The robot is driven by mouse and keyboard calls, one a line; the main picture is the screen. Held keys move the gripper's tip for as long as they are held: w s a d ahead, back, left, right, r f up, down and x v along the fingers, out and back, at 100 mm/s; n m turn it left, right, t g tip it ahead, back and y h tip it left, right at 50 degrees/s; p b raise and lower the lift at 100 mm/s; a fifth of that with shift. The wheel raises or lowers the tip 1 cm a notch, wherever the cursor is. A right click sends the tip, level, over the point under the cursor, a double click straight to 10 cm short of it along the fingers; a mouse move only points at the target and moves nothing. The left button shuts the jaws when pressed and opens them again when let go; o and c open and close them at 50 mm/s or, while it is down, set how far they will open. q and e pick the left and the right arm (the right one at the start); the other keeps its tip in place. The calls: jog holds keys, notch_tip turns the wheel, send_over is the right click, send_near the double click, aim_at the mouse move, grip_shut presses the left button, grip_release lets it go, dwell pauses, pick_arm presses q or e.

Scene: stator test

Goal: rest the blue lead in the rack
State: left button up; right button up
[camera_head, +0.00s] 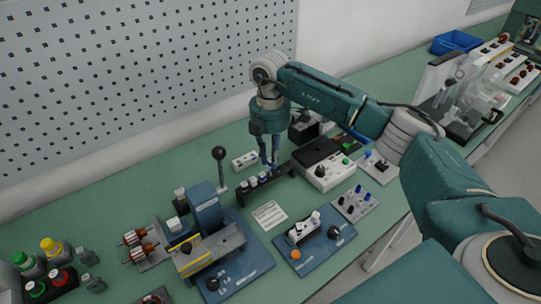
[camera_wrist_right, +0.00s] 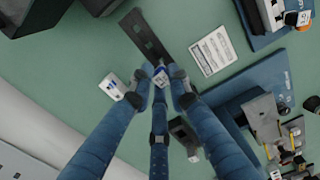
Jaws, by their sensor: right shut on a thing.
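My right gripper (camera_head: 269,163) points down over the dark rack (camera_head: 284,172) in the head view. In the right wrist view its blue fingers (camera_wrist_right: 160,80) are shut on a small blue-and-white piece, which I take as the blue lead (camera_wrist_right: 160,74). The fingers cover much of it. The rack (camera_wrist_right: 144,38) is a dark strip with square openings, just beyond the fingertips. I cannot tell whether the held lead touches the rack. My left gripper is not in view.
A white block (camera_head: 245,160) lies behind the rack. A lever with a black knob (camera_head: 219,153) rises to its left beside a blue press (camera_head: 207,205). A white label card (camera_head: 270,214) lies in front. A grey-and-white device (camera_head: 327,171) stands close on the right.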

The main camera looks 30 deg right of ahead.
jog(key=shift+f, duration=0.1)
dwell(0.3)
jog(key=shift+f+b, duration=0.6)
jog(key=shift+f, duration=0.35)
jog(key=shift+f, duration=0.2)
jog(key=shift+f+b, duration=0.5)
jog(key=shift+f, duration=0.3)
jog(key=o, duration=0.9)
jog(key=shift+o, duration=0.2)
jog(key=shift+r, duration=0.1)
